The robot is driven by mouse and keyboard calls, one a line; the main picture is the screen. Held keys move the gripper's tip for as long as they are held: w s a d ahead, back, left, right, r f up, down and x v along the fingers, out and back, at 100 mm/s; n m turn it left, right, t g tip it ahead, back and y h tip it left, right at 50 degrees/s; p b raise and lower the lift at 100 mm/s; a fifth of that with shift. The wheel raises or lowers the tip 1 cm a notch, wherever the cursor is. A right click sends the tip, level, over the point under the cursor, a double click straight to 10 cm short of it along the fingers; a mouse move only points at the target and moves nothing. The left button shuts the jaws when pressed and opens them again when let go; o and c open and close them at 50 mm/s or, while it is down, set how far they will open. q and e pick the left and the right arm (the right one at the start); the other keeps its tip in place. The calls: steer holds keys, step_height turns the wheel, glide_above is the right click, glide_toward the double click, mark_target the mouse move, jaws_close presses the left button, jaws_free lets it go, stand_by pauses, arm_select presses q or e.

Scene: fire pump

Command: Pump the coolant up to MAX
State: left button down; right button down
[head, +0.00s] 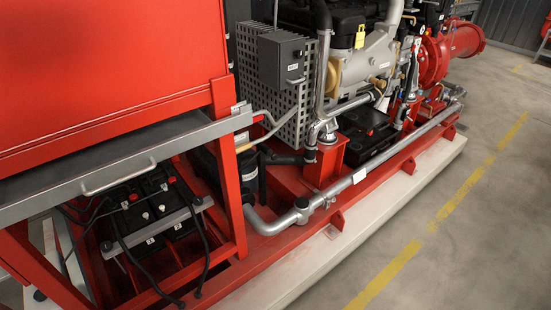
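A fire pump set with a dark engine (345,18) and silver pipework stands on a red base frame (405,150). A yellow tag (360,37) hangs at the engine's upper front. A grey box (282,62) is mounted beside a perforated guard (312,90). No coolant tank, level mark or hand pump can be clearly made out from here. Neither of my grippers is in view.
A red cabinet (100,70) and grey drawer or tray with a handle (118,178) fill the left. Batteries (150,210) with black cables sit below. A silver pipe (385,158) runs along the base. Floor with a yellow line (460,195) is clear at right.

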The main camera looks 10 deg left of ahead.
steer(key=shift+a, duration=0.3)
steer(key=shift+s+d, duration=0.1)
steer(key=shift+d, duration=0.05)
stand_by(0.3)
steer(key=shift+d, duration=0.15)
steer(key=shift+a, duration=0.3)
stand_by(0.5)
